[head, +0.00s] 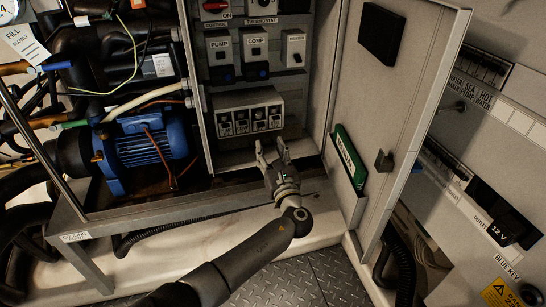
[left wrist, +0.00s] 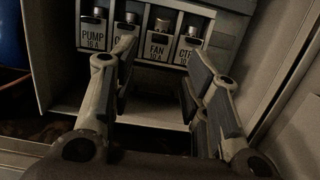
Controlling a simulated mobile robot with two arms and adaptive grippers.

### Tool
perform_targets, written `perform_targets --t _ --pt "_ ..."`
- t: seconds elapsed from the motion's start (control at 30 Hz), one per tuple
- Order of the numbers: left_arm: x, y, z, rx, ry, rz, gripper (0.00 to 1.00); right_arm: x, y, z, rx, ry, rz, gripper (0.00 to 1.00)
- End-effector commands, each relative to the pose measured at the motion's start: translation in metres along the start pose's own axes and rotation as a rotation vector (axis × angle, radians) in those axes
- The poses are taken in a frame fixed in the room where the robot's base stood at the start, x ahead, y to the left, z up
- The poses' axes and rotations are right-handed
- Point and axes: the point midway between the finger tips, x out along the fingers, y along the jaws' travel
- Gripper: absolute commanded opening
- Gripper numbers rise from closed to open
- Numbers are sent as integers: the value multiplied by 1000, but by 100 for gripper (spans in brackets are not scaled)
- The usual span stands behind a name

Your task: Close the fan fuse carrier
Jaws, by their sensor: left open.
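The fuse box (head: 248,98) is a pale housing low in the open cabinet, with several labelled fuse carriers in a row. The fan fuse carrier (left wrist: 158,46) is marked "FAN 10 A" in the left wrist view, between a partly hidden carrier and the one at the right end. It shows small in the head view (head: 259,120). I cannot tell how far open it stands. My left gripper (head: 270,148) is open and empty, just below and in front of the row. In the left wrist view its fingers (left wrist: 163,57) stand either side of the fan carrier, apparently not touching it. My right gripper is out of view.
The PUMP carrier (left wrist: 94,36) and the CTRL carrier (left wrist: 190,46) flank the row. Switches (head: 256,52) sit above the fuse box. A blue motor (head: 150,142) is at the left. The open cabinet door (head: 385,90) stands at the right, with a green folder (head: 350,157).

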Motion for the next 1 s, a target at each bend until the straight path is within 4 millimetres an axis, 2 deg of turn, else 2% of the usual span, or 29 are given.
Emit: perform_targets --t 0.1,0.2,0.57,0.67,0.77,0.87,1.0 --pt "-15 0 -1 1 1 -2 43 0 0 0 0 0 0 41" --pt "-20 0 0 0 0 -1 43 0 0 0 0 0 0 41" --pt "-23 0 0 -1 1 0 43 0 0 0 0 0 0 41" --pt "-28 6 -9 -44 33 13 43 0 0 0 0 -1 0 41" --pt "-42 25 -33 -193 132 67 43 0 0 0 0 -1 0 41" --pt "-71 60 -73 -454 294 188 43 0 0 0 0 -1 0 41" --pt "-134 122 -130 -905 521 475 43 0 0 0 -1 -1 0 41"
